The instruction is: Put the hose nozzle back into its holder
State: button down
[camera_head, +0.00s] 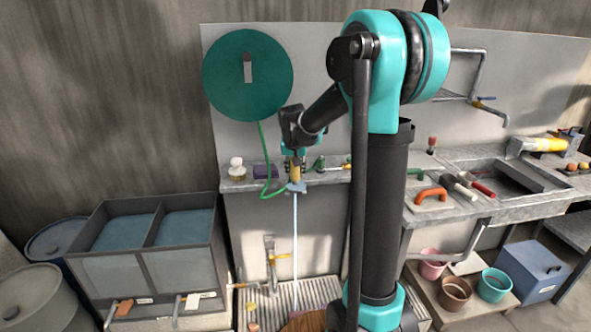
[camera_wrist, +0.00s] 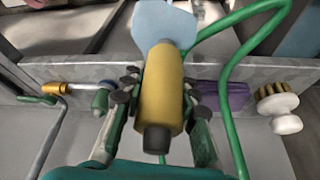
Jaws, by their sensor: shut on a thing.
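The hose nozzle, with a yellow body (camera_wrist: 162,92), a dark end and a pale blue flared front, is held between the fingers of my gripper (camera_wrist: 157,100). In the head view my gripper (camera_head: 294,170) is shut on the nozzle in front of the grey ledge, the flared end pointing down. A thin pale blue line (camera_head: 295,240) runs straight down from it towards the floor grate. The green hose (camera_wrist: 228,100) loops beside the nozzle and hangs from the round green reel (camera_head: 230,85) on the wall panel. I cannot make out the nozzle's holder for certain.
A purple block (camera_head: 264,172) and a white-knobbed brush (camera_head: 237,169) sit on the ledge left of my gripper. A small green-and-blue fitting (camera_wrist: 101,98) is on the other side. A two-bay water tank (camera_head: 150,240) stands lower left; the sink counter (camera_head: 500,165) is right.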

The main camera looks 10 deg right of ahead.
jog(key=shift+f, duration=0.95)
jog(key=c, duration=1.1)
grip_release()
jog(key=shift+o, duration=0.2)
jog(key=v, duration=1.2)
jog(key=shift+s, duration=0.1)
jog(key=s+d+f+n, duration=0.1)
jog(key=s+d+f, duration=0.1)
jog(key=s+f, duration=0.8)
jog(key=s+d+f+n+y, duration=0.1)
jog(key=s+d+f+n, duration=0.1)
jog(key=s+f, duration=0.8)
jog(key=s, duration=0.7)
jog(key=shift+s+d, duration=0.2)
jog(key=shift+d, duration=0.2)
